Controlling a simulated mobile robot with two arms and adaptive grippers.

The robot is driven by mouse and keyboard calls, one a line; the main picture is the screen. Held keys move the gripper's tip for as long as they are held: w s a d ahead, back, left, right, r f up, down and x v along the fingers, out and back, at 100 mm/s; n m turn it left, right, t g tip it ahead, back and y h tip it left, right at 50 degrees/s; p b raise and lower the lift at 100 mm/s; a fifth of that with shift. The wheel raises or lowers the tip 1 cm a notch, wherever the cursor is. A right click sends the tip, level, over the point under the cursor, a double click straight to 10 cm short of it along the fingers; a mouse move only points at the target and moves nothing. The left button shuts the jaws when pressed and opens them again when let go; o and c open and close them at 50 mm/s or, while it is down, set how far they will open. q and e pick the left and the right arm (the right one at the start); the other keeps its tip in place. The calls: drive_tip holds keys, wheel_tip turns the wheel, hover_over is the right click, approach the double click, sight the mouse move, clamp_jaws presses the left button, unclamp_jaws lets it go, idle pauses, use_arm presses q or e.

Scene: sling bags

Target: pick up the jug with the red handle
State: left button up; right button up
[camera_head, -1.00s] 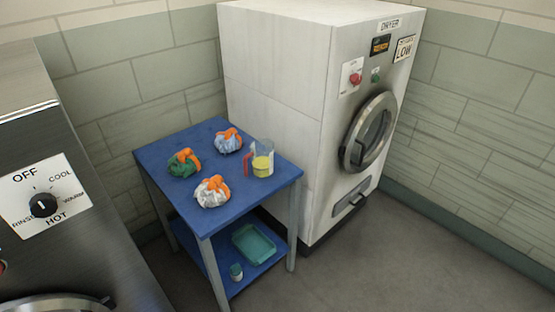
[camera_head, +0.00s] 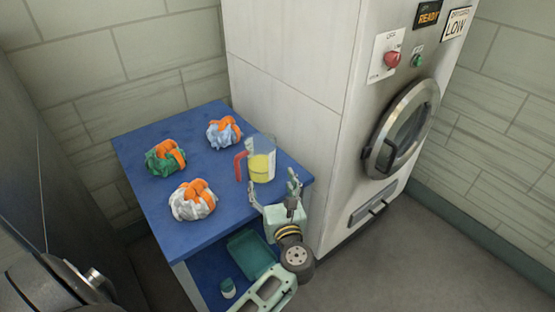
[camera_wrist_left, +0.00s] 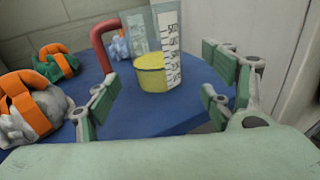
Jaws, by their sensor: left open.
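The jug (camera_head: 262,160) is clear, with a red handle (camera_head: 239,166) on its left side and yellow liquid inside. It stands upright on the blue table (camera_head: 190,233) near its right edge. My left gripper (camera_head: 272,190) is open and empty, just in front of the jug, with its fingers pointing toward it. In the left wrist view the jug (camera_wrist_left: 152,72) shows between and beyond the open fingers, with the red handle (camera_wrist_left: 98,45) to its left. No finger clearly touches the jug. My right gripper is not in view.
Three sling bags stand left of the jug: white (camera_head: 193,203), green (camera_head: 160,159) and blue (camera_head: 222,134), each with orange straps. The dryer (camera_head: 290,90) rises close behind and right of the table. A teal tray (camera_head: 248,255) and small container (camera_head: 228,288) are on the lower shelf.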

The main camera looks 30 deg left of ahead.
sight(265, 171)
use_arm(q)
drive_tip(key=shift+w+a+n, duration=0.2)
drive_tip(key=shift+n, duration=0.1)
drive_tip(key=p+x, duration=0.1)
drive_tip(key=x, duration=0.5)
drive_tip(key=shift+a+p, duration=0.35)
drive_tip(key=shift+p, duration=0.05)
drive_tip(key=shift+w+a+f, duration=0.2)
drive_tip(key=shift+w+a, duration=0.15)
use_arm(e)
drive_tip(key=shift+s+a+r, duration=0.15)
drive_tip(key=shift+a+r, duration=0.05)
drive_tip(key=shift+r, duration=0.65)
use_arm(q)
drive_tip(key=c, duration=1)
drive_tip(key=shift+r, duration=0.1)
drive_tip(key=shift+c, duration=1)
